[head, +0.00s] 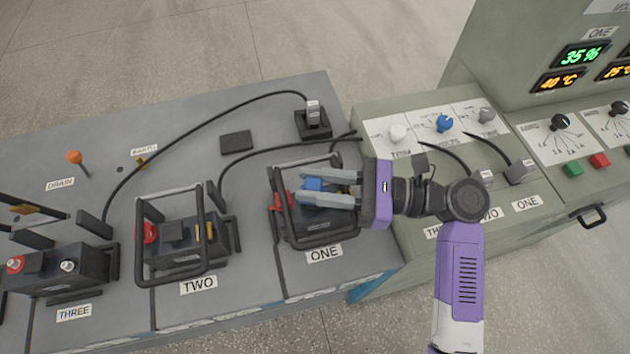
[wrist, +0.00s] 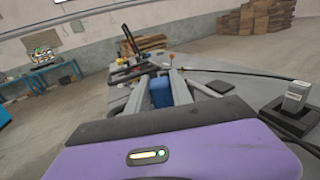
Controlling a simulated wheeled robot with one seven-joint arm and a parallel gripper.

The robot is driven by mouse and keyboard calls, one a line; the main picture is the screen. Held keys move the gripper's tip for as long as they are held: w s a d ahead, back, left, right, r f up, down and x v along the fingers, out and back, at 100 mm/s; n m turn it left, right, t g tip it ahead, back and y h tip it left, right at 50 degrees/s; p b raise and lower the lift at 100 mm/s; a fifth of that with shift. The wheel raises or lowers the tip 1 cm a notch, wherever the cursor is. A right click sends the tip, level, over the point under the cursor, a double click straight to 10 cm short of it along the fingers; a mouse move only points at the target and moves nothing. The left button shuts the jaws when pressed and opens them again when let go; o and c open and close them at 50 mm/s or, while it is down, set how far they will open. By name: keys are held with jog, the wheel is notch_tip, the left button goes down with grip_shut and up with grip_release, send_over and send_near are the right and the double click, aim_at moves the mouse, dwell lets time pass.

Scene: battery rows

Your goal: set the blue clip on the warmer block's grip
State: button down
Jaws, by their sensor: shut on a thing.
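My gripper (head: 304,186) is over the block labelled ONE (head: 318,228), its two grey fingers pointing left. It is shut on the blue clip (head: 314,183), which also shows between the fingers in the wrist view (wrist: 161,93). The clip is at the black frame around block ONE; I cannot tell whether it touches a grip. Block TWO (head: 178,258) stands upright inside its black frame to the left. Block THREE (head: 60,270) is farther left.
Black cables cross the grey bench (head: 120,195). A black holder (head: 313,122) with a grey plug stands behind block ONE. A dark flat pad (head: 236,142) lies behind block TWO. An orange-topped DRAIN lever (head: 75,158) is at the back left. The dial console (head: 395,105) is right.

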jog(key=shift+f, duration=0.15)
jog(key=c, duration=1.1)
grip_release()
jog(key=shift+c, duration=0.2)
jog(key=s+d, duration=0.1)
jog(key=d, duration=1.1)
jog(key=shift+s+r+b, duration=0.15)
jog(key=shift+r+b, duration=0.05)
jog(key=shift+b, duration=0.25)
jog(key=shift+s, duration=0.1)
